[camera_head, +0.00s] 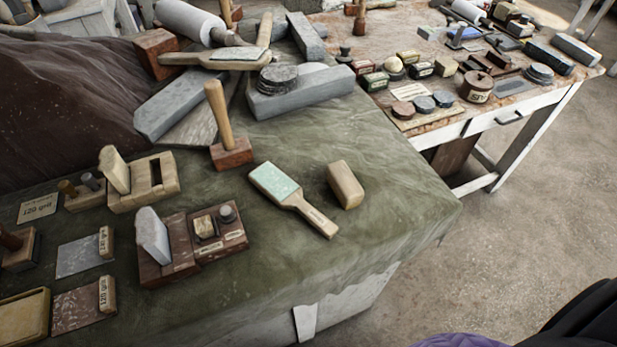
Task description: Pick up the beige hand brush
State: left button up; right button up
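A paddle-shaped tool (293,198) with a beige wooden handle and a pale green face lies on the green cloth-covered table, its handle pointing to the lower right. Just right of it, apart from it, a beige rounded block (345,184) lies near the table's right side. Either could be the beige hand brush; no bristles show on either, so I cannot tell which. Neither of my grippers is in view.
A wooden-handled mallet (222,125) stands behind the paddle. Grey stone blocks (300,92) lie at the back. Small wooden boxes (190,240) stand to the left. The green table's (370,235) front right corner is clear. A second table (440,128) stands back right.

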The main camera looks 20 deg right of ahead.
aim_at(346, 188)
jog(key=z, duration=0.9)
jog(key=k+u, duration=0.2)
jog(key=u, duration=0.15)
